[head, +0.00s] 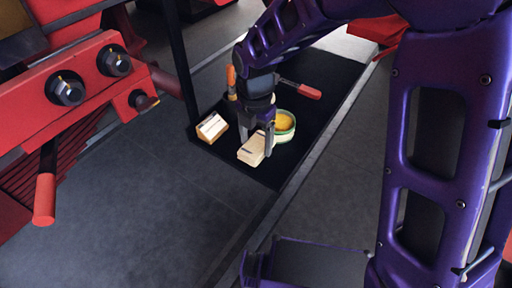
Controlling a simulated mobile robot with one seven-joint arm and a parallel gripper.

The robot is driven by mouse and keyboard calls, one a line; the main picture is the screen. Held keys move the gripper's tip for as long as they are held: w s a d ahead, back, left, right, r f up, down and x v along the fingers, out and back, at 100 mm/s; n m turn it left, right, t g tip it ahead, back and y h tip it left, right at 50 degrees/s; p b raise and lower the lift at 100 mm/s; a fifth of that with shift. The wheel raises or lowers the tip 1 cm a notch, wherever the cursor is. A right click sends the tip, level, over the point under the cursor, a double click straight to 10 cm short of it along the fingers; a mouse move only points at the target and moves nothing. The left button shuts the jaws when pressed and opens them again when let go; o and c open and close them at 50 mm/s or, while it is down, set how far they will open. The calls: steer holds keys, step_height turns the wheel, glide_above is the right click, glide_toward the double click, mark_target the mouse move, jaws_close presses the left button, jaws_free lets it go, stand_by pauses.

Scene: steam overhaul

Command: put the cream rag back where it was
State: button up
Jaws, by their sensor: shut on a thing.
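The cream rag (251,151) is a small pale folded block near the front corner of a black mat or board (272,173). My gripper (258,142) points down with its fingers at the rag and is shut on it. The rag looks low over the board; I cannot tell whether it touches the surface. My gripper's fingers hide part of the rag's far side.
A green-rimmed tin (285,123) with yellow contents stands close right of the gripper. A small wooden-edged box (212,127) lies to the left. Behind are an orange-handled tool (231,80) and a red-handled tool (308,91). A black post (180,65) and red machinery (75,85) stand left.

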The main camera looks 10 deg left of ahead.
mark_target(255, 144)
step_height(255, 144, down, 3)
steer(key=shift+r, duration=0.1)
steer(key=o, duration=1.1)
step_height(255, 144, up, 12)
steer(key=shift+r, duration=0.1)
steer(key=shift+w+a, duration=0.1)
